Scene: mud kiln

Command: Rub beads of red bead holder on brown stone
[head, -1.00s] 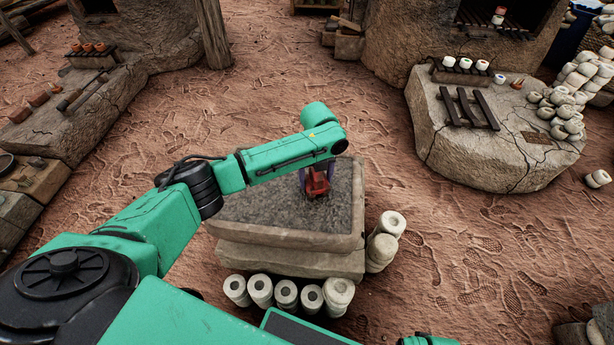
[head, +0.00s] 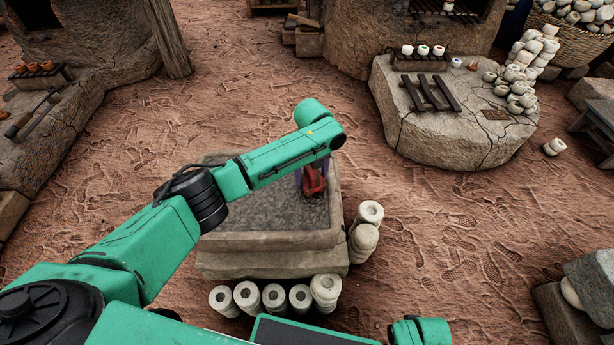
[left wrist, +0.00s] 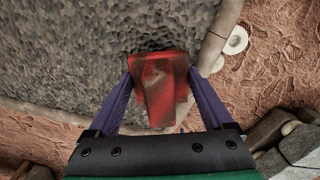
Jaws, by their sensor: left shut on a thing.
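The red bead holder (head: 314,181) is between the purple fingers of my left gripper (head: 311,172), over the right part of a stone trough. The left wrist view shows the blurred red holder (left wrist: 163,88) gripped between both fingers of the left gripper (left wrist: 162,82). Below it is the brown stone (head: 265,205), a rough grey-brown surface inside the trough's raised rim; it fills much of the left wrist view (left wrist: 75,50). I cannot tell whether the holder touches it. Single beads cannot be made out. My right gripper is not in view.
Pale hollow cylinders (head: 247,297) line the trough's front, and more are stacked at its right corner (head: 365,235). A stone slab (head: 450,135) with dark bars and small pots stands at back right. Open sandy ground lies between.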

